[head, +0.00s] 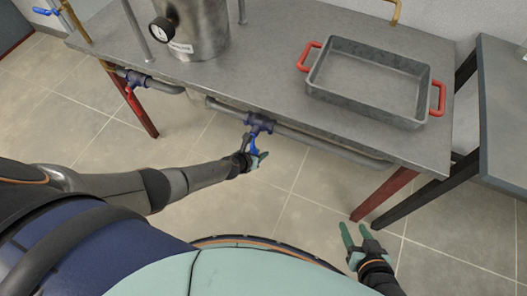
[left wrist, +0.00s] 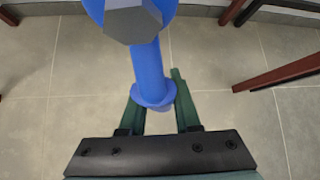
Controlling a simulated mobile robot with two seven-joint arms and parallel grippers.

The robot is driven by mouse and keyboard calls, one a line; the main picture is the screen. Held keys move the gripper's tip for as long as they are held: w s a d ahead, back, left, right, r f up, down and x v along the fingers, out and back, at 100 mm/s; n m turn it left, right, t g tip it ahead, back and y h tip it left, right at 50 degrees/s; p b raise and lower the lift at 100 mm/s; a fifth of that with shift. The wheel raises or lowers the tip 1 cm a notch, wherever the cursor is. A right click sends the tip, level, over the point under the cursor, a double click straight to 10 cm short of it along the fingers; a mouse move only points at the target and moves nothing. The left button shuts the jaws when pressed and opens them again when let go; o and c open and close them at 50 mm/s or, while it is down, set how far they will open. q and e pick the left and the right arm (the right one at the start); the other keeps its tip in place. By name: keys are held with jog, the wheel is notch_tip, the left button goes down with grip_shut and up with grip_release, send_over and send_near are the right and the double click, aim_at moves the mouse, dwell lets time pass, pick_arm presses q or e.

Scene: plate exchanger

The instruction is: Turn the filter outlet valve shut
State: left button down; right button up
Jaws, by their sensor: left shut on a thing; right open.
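A valve with a blue handle (head: 252,146) sits on the grey pipe along the table's front edge. Its handle hangs down from the valve body (head: 260,123). My left gripper (head: 258,160) is at the handle's lower end and shut on it. In the left wrist view the blue handle (left wrist: 148,65) reaches down between the green fingers of my left gripper (left wrist: 155,105). My right gripper (head: 362,238) is open and empty, low at the right, away from the pipe. No label showing which valve is the filter outlet is readable.
On the table (head: 250,75) stand a steel vessel (head: 205,25) with a gauge and a grey tray (head: 370,75) with red handles. Red table legs (head: 385,193) stand below.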

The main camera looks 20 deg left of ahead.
pick_arm(q)
jog(key=shift+a+f+m+y+p, duration=0.1)
jog(key=shift+a+m+y+p, duration=0.35)
jog(key=shift+a+y, duration=0.6)
jog(key=shift+a, duration=0.2)
jog(key=c, duration=0.6)
grip_release()
jog(key=shift+d, duration=0.1)
